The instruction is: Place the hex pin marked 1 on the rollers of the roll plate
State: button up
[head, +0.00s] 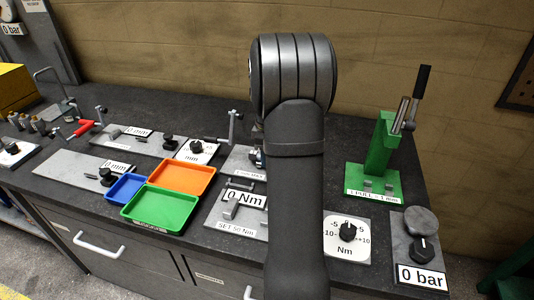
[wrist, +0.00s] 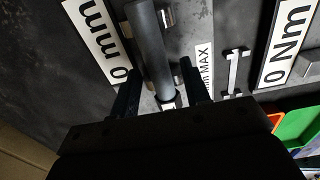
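My gripper (wrist: 158,68) is open in the wrist view, with one dark finger on each side of a dark grey bar (wrist: 152,48). Gaps show between the bar and both fingers. The bar may be the hex pin, but no number 1 is readable on it. It lies over a plate with a partly hidden label ending in "MAX" (wrist: 204,66), likely the roll plate. Small bright metal pieces (wrist: 167,18) beside the bar may be rollers. In the head view my arm hides my gripper and most of this plate (head: 240,160).
The "0 Nm" plate (head: 223,221) stands in front of the MAX plate. Blue (head: 127,187), orange (head: 197,175) and green (head: 150,219) trays lie to the left. A green lever stand (head: 380,150) and a "0 bar" unit (head: 420,265) are on the right.

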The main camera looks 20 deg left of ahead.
notch_tip(320, 180, up, 13)
jog(key=shift+f, duration=0.15)
dwell(0.5)
jog(key=shift+f, duration=0.15)
notch_tip(320, 180, down, 12)
jog(key=shift+f, duration=0.2)
jog(key=shift+r, duration=0.3)
dwell(0.4)
